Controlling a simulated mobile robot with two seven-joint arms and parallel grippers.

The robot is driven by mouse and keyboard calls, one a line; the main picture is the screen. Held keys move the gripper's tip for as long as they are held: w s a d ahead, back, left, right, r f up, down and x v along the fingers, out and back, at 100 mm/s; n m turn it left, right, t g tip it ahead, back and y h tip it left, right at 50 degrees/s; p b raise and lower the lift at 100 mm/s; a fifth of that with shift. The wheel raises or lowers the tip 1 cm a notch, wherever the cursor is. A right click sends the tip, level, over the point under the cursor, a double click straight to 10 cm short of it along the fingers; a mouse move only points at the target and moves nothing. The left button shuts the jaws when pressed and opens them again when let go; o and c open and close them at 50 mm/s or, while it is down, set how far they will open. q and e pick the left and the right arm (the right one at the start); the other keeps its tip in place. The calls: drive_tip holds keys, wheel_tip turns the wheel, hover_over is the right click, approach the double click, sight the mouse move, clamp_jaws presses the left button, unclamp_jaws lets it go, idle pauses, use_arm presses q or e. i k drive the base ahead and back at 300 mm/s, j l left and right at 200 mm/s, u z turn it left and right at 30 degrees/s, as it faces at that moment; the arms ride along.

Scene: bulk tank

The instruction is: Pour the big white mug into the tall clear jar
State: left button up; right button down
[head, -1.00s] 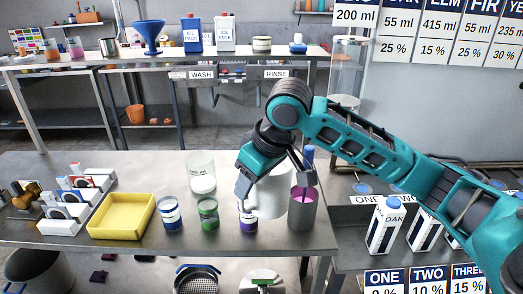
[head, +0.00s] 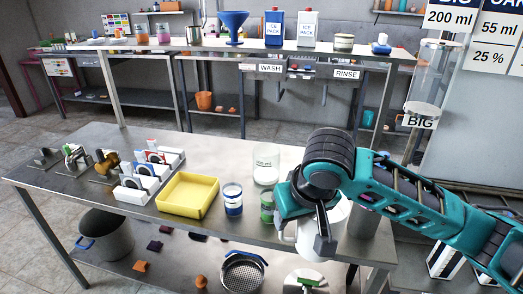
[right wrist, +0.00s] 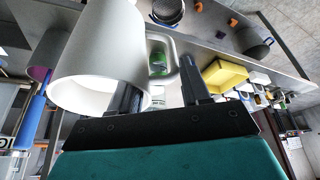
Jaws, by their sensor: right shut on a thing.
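The big white mug (head: 328,238) is held by my right gripper (head: 303,232) at the table's front right, and looks upright. In the right wrist view the mug (right wrist: 98,50) shows its rim, and its handle (right wrist: 172,62) lies between the fingers (right wrist: 163,92). My right gripper is shut on the mug. A clear jar (head: 266,165) with a label and pale contents low inside stands on the table, behind and left of the mug, apart from it. My left gripper is not in view.
A blue-labelled can (head: 232,199) and a green can (head: 267,207), partly covered by my gripper, stand near the jar. A dark grey cup (head: 363,222) is close right of the mug. A yellow tray (head: 188,196) lies left. Bare tabletop (head: 222,155) lies behind the cans.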

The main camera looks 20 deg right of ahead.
sight(266, 165)
drive_tip(key=i+j+u, duration=0.1)
drive_tip(key=j, duration=0.3)
drive_tip(key=i+j, duration=0.3)
drive_tip(key=i, duration=0.15)
drive_tip(key=i+z, duration=0.1)
drive_tip(key=i, duration=0.3)
drive_tip(key=i+j+z, duration=0.1)
drive_tip(key=i, duration=0.3)
